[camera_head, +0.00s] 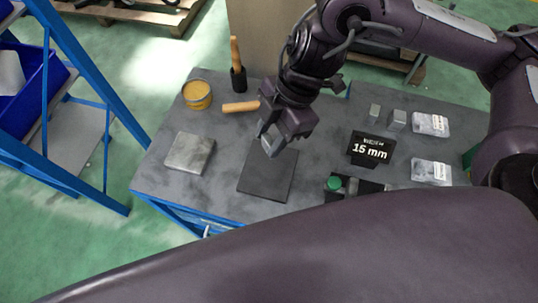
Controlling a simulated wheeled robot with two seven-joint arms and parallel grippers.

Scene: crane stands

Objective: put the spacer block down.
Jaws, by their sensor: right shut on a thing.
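The spacer block (268,149) is a small light grey block, partly hidden between the fingers. My right gripper (272,140) is shut on it, over the far edge of a dark square mat (266,184) on the grey table. I cannot tell whether the block touches the mat. A black sign (370,149) reading "15 mm" stands to the right of the mat. My left gripper is not in view.
Two small grey blocks (397,120) stand behind the sign, with clear bags (431,124) to their right. A green-knobbed black device (333,184) sits right of the mat. A grey plate (189,153), yellow tin (197,94) and wooden handle (240,107) are left.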

